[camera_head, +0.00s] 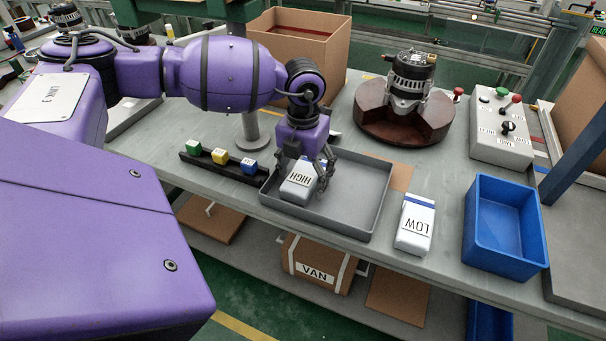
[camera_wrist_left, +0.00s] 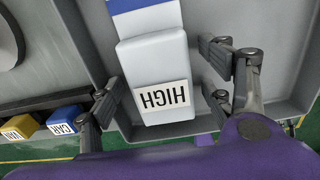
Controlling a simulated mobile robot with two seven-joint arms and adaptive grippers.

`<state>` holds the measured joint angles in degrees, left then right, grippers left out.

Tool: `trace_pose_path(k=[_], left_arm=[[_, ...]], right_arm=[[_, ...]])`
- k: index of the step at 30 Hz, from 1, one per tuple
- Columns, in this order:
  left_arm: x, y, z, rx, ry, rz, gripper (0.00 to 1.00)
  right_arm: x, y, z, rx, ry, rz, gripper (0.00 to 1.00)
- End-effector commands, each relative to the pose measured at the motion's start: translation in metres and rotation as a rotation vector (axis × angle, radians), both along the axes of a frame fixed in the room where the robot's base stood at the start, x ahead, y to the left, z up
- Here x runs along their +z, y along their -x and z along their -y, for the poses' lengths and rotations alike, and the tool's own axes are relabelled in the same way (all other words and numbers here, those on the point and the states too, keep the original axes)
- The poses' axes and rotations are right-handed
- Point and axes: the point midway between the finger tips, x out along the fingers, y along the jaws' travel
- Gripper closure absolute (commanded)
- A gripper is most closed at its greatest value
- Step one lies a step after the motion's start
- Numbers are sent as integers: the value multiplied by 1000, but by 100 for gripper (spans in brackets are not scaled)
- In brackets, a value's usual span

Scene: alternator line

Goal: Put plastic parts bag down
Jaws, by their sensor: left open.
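A white bag labelled HIGH (camera_head: 298,184) lies in the left part of a shallow grey tray (camera_head: 356,221) on the bench. My left gripper (camera_head: 307,172) is over the tray at this bag. In the left wrist view the HIGH bag (camera_wrist_left: 158,70), white with a blue band, lies between the fingers of my left gripper (camera_wrist_left: 160,100), with gaps to them, so the gripper is open. A second white bag labelled LOW (camera_head: 415,226), with a blue band, lies on the bench right of the tray. My right gripper does not show.
An empty blue bin (camera_head: 504,233) stands right of the LOW bag. A black rack with green, yellow and blue cubes (camera_head: 221,157) is left of the tray. Behind are an alternator on a round brown stand (camera_head: 402,119), a cardboard box (camera_head: 301,47) and a control box (camera_head: 499,132).

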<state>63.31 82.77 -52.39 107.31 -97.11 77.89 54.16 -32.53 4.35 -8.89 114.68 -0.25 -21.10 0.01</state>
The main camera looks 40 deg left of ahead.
Motion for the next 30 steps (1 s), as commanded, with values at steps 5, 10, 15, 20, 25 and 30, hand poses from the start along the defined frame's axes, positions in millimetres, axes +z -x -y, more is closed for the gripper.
trace_pose_path(k=[5, 10, 15, 20, 25, 30], left_arm=[[24, -1, 0, 0, 0, 4, 27], [61, -1, 0, -1, 0, 4, 27], [95, -1, 0, -1, -1, 4, 27], [115, -1, 0, -1, -1, 3, 27], [122, 0, 0, -1, -1, 0, 27], [122, 0, 0, -1, 0, 0, 27]], right_arm=[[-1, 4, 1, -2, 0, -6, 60], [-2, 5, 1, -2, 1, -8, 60], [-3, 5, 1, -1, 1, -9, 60], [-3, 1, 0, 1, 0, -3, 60], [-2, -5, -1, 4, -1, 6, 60], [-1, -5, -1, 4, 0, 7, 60]])
